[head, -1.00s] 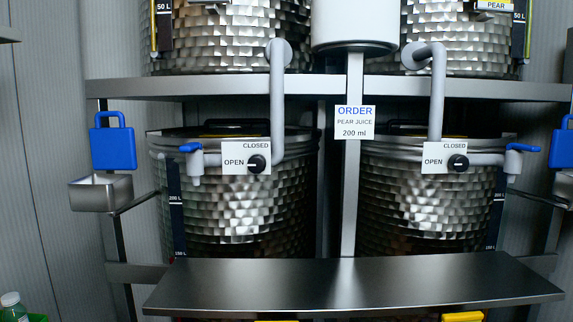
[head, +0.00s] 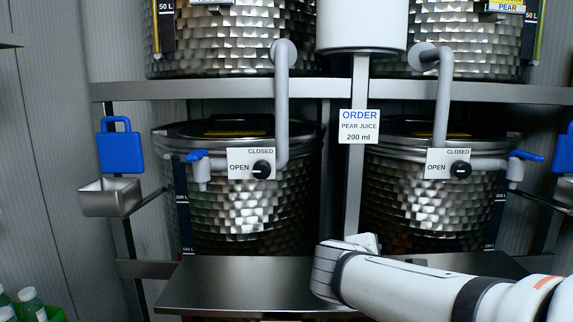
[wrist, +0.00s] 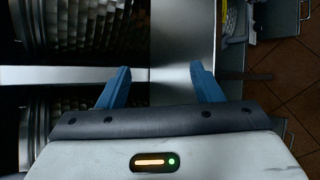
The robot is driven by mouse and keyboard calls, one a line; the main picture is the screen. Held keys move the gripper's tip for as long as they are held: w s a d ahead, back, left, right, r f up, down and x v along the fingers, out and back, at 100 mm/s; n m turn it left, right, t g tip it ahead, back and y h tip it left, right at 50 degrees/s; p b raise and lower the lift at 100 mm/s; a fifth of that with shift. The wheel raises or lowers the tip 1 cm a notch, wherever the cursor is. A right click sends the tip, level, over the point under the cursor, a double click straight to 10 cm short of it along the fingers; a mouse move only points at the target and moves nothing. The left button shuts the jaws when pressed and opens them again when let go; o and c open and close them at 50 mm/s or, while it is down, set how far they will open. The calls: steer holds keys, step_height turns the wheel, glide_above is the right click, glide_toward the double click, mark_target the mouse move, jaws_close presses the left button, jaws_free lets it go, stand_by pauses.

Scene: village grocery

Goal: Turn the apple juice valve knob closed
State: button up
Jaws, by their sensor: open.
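Two black valve knobs sit on white OPEN/CLOSED plates in the head view, a left knob (head: 262,170) and a right knob (head: 461,170). The right pipe runs from the upper tank labelled PEAR (head: 506,6). The upper left tank's label is cut off, so no apple label is readable. Each knob's exact pointer direction is too small to tell. My gripper (wrist: 161,85) shows two blue fingers, spread apart and empty, in the wrist view. In the head view my arm reaches in from the lower right, below the knobs and apart from them; the fingers cannot be made out there.
A steel shelf (head: 235,285) juts out below the lower tanks. Blue tap levers (head: 197,155) flank the plates. An order sign (head: 358,126) reads pear juice 200 ml.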

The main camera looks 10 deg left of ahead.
steer(key=w+a+r+n+t+y+p, duration=0.2)
steer(key=w+a+r+n+t+y, duration=0.15)
steer(key=a+r+n, duration=0.65)
steer(key=n+t+y+p, duration=0.1)
steer(key=n+t+y, duration=0.2)
steer(key=n+y, duration=0.1)
glide_toward(261, 172)
steer(key=w, duration=0.3)
steer(key=w+p, duration=0.1)
steer(key=w, duration=0.1)
steer(key=w+a, duration=0.1)
steer(key=w, duration=0.1)
steer(key=w+p, duration=0.1)
steer(key=w, duration=0.1)
steer(key=shift+w+a+p, duration=0.35)
steer(key=shift+w, duration=0.05)
